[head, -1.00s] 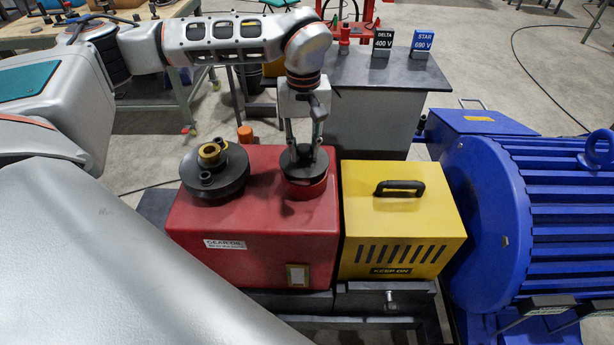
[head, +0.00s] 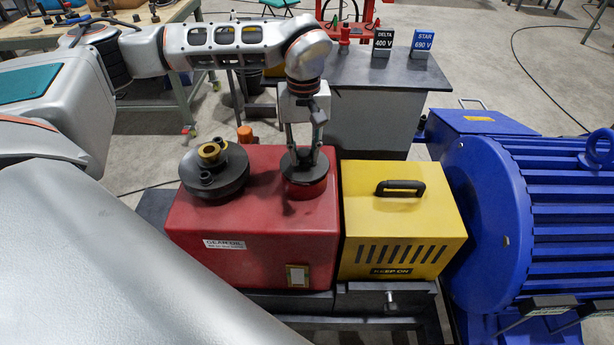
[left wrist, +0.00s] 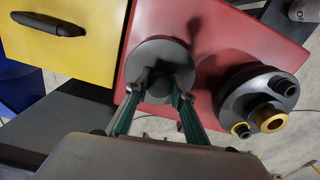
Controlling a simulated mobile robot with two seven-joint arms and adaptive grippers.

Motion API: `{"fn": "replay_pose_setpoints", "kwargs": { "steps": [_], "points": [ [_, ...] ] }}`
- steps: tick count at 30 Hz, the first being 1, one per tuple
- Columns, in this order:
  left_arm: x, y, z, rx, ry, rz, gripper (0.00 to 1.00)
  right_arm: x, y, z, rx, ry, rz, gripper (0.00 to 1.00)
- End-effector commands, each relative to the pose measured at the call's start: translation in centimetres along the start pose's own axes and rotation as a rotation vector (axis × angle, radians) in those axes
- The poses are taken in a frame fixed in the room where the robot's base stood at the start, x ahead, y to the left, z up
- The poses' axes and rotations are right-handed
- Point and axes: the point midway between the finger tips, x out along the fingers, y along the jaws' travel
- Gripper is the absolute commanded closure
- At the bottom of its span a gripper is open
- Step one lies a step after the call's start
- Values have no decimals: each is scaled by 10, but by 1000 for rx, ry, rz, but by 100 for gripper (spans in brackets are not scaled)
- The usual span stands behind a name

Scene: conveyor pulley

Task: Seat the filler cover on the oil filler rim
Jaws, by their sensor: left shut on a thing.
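The filler cover is a dark disc (head: 304,160) with a knob in its middle. It also shows in the left wrist view (left wrist: 160,54), over the red gearbox. The oil filler rim (head: 306,189) is the red round collar on top of the gearbox, directly under the cover. The cover lies on or just over it; the head view does not clearly show a gap. My left gripper (head: 303,150) points down, its two fingers shut on the cover's knob (left wrist: 160,84). My right gripper is not in view.
The red gearbox (head: 250,250) carries a black flange with a brass centre (head: 212,155) left of the rim. A yellow guard (head: 400,225) with a black handle stands right of it, then a blue motor (head: 530,220). A grey table (head: 385,75) with voltage signs stands behind.

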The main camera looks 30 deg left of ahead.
Motion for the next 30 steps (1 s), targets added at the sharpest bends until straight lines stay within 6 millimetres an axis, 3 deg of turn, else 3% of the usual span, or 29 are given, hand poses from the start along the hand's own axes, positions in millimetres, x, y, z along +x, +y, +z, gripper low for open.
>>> {"fn": "replay_pose_setpoints", "kwargs": {
  "steps": [30],
  "points": [
    [6,0,0,0,0,1,100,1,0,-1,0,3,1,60]
  ]
}}
